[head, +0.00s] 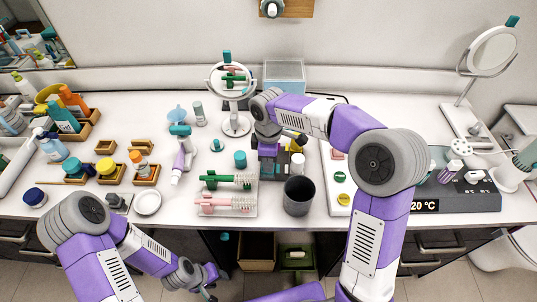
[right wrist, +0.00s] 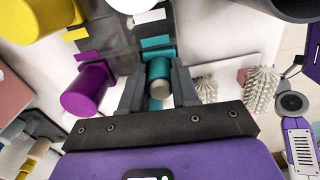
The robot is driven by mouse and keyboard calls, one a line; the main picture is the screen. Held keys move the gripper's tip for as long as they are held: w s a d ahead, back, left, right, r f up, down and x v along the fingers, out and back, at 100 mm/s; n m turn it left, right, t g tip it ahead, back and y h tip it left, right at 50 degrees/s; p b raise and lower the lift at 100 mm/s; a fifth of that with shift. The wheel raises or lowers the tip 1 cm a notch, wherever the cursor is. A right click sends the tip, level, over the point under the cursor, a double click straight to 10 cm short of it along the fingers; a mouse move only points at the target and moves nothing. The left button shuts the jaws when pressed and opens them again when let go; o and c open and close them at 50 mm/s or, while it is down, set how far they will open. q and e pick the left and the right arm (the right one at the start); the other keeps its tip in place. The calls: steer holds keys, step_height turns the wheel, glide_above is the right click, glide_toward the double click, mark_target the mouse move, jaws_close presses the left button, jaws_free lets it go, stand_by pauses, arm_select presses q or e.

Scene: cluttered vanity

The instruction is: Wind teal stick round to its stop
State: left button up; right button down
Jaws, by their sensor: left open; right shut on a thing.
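In the right wrist view, the teal stick (right wrist: 158,70) stands between the two fingers of my right gripper (right wrist: 158,92), its pale round end facing the camera. My right gripper is shut on it. A dark grey holder (right wrist: 105,38) with coloured tags lies beyond it. In the head view, my right gripper (head: 268,150) is over the holder area and hides the stick. My left gripper (head: 208,285) is open and empty, low in front of the counter.
A purple cylinder (right wrist: 88,92) and a yellow one (right wrist: 35,18) stand near the held stick. A dark cup (head: 299,196), a green brush (head: 230,181) and a pink brush (head: 225,203) sit close by. A round mirror (head: 231,82) stands behind.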

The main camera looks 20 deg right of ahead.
steer(key=m+p, duration=0.1)
steer(key=m, duration=0.2)
steer(key=shift+r+m+p, duration=0.1)
steer(key=shift+m+p, duration=0.2)
steer(key=shift+m, duration=0.1)
steer(key=m+p, duration=0.1)
steer(key=m, duration=0.3)
steer(key=m+p, duration=0.1)
steer(key=m, duration=0.3)
steer(key=shift+a+p, duration=0.1)
steer(key=shift+p, duration=0.2)
steer(key=shift+m+p, duration=0.35)
steer(key=shift+m, duration=1.75)
steer(key=c, duration=0.8)
jaws_free()
